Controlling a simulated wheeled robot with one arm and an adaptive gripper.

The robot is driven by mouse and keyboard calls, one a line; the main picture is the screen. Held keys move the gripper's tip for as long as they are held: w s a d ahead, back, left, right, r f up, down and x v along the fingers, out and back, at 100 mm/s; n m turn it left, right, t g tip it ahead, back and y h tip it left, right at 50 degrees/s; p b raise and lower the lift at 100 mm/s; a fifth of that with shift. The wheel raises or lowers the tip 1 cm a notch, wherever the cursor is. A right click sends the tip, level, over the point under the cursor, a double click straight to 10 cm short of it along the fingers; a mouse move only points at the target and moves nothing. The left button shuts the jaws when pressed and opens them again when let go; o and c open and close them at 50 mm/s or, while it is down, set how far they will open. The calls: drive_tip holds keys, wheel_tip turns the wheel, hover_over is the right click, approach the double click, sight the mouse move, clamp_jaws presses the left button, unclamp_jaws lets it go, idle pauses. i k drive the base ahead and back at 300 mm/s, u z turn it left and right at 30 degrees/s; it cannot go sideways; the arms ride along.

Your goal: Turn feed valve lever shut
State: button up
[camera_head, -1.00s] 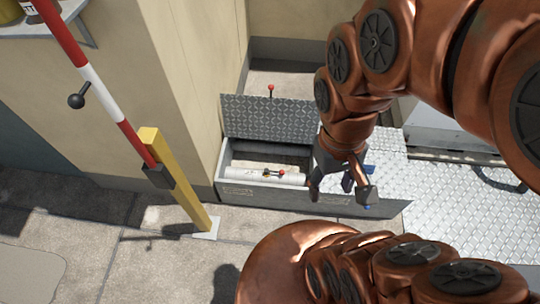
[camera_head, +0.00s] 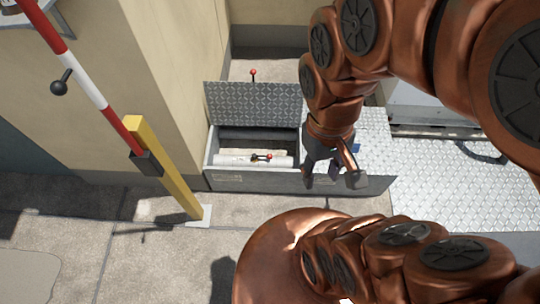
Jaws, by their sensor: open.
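The feed valve lever (camera_head: 262,157) is a small dark handle with red ends, on a pale horizontal pipe (camera_head: 235,161) inside an open floor box (camera_head: 240,181). The box's tread-plate lid (camera_head: 250,104) stands raised behind the pipe. A small red knob (camera_head: 253,72) on a stem shows above the lid's top edge. My gripper (camera_head: 331,182) is open and empty, to the right of the lever and apart from it, in front of the box's right part. My arm and gripper hide part of the box's right side.
A red-and-white barrier pole (camera_head: 87,84) with a black knob leans beside a yellow post (camera_head: 163,170) at left. A beige wall (camera_head: 125,70) stands behind them. Tread-plate flooring (camera_head: 460,190) lies at right.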

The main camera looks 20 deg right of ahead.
sight(269, 156)
drive_tip(key=u, duration=0.25)
drive_tip(key=k, duration=0.2)
drive_tip(key=z, duration=0.6)
drive_tip(key=i, duration=0.55)
drive_tip(key=u, duration=1)
